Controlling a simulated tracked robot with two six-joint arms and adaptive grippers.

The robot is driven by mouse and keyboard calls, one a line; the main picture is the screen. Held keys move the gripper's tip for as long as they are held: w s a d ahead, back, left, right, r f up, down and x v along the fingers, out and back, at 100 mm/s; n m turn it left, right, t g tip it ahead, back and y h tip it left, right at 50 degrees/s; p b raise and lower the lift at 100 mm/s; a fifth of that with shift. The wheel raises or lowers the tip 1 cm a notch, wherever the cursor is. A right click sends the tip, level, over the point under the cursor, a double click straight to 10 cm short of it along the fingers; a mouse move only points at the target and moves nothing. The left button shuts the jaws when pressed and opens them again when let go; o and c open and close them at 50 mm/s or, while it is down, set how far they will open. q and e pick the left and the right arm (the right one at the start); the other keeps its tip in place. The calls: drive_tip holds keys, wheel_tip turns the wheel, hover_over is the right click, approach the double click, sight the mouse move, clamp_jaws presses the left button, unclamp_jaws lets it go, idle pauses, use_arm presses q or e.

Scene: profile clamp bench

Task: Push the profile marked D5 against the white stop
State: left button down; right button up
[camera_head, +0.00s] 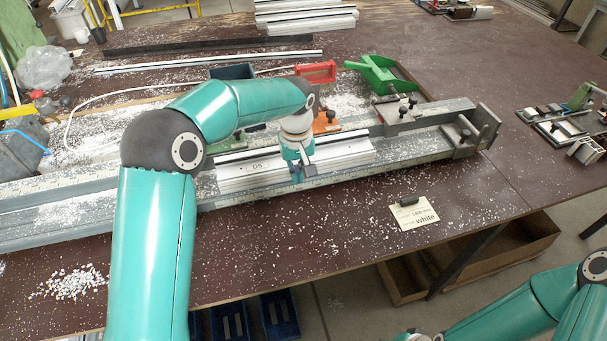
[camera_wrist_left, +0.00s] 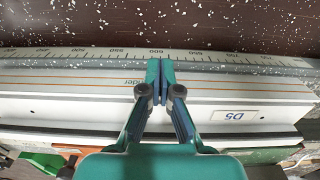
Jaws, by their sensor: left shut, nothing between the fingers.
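The profile marked D5 (camera_head: 345,153), a pale ribbed bar with a small label, lies lengthwise on the bench rail (camera_head: 240,198). It also shows in the left wrist view (camera_wrist_left: 60,106), its D5 label upside down right of the fingers. My left gripper (camera_head: 303,174) is shut and empty, pointing down at the profile's near side. In the left wrist view its fingertips (camera_wrist_left: 160,70) are together by the ruled scale; I cannot tell whether they touch the profile. A metal end block (camera_head: 480,130) stands at the rail's right end. I cannot tell which stop is white.
A card reading "white" (camera_head: 414,213) lies in front of the rail. White chips are scattered about.

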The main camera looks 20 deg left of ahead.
use_arm(q)
drive_tip(key=shift+w+a+r+p, duration=0.15)
drive_tip(key=shift+w+a+p, duration=0.25)
drive_tip(key=shift+a, duration=0.45)
drive_tip(key=shift+w, duration=0.5)
drive_tip(key=shift+w+d, duration=0.1)
drive_tip(key=shift+d, duration=0.3)
drive_tip(key=shift+a, duration=0.1)
use_arm(e)
drive_tip(key=shift+w+r, duration=0.25)
drive_tip(key=shift+w, duration=0.2)
